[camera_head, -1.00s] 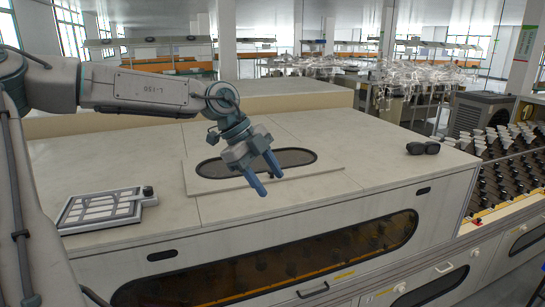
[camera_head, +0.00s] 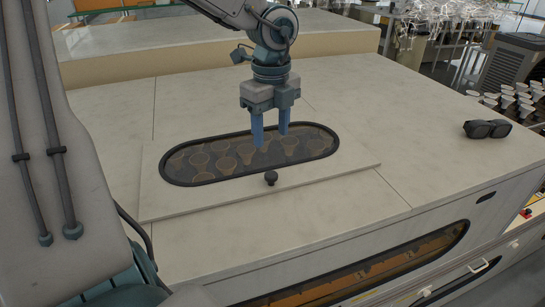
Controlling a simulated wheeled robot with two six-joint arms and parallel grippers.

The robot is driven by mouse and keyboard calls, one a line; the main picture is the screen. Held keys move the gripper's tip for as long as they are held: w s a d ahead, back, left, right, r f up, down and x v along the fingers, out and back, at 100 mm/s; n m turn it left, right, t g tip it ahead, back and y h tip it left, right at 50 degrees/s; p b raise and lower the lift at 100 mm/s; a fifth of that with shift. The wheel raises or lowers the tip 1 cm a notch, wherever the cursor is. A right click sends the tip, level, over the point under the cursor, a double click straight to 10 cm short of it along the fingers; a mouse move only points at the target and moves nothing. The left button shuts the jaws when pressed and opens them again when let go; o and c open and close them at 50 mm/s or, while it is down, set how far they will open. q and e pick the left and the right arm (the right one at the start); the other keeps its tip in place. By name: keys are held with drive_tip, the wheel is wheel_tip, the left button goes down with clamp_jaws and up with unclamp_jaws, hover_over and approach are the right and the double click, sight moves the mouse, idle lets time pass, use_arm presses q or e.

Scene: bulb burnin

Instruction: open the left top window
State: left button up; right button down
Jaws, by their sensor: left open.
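The top window (camera_head: 212,163) is an oval pane with a dark rim, set in a pale flat panel (camera_head: 158,192) on the machine's top. Several bulb-like shapes show through the pane. The panel lies flat. A small black knob (camera_head: 271,178) stands on the panel, just in front of the window's near rim. My left gripper (camera_head: 270,139) points down over the window, behind the knob. Its two blue fingers are apart with nothing between them. Whether the fingertips touch the pane I cannot tell. My right gripper is out of view.
Dark goggles (camera_head: 487,129) lie on the machine top (camera_head: 390,110) at the right. A raised pale block (camera_head: 150,50) stands behind. A front window (camera_head: 400,255) shows in the machine's side. The top between window and goggles is clear.

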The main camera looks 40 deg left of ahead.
use_arm(q)
drive_tip(key=b, duration=0.5)
hover_over(271, 174)
wheel_tip(271, 174, down, 6)
drive_tip(key=shift+r, duration=0.1)
wheel_tip(271, 174, down, 3)
drive_tip(key=shift+w+f+p, duration=0.1)
drive_tip(key=shift+f+p, duration=0.05)
drive_tip(key=shift+p, duration=0.9)
drive_tip(key=shift+f, duration=0.65)
drive_tip(key=shift+c, duration=0.4)
clamp_jaws()
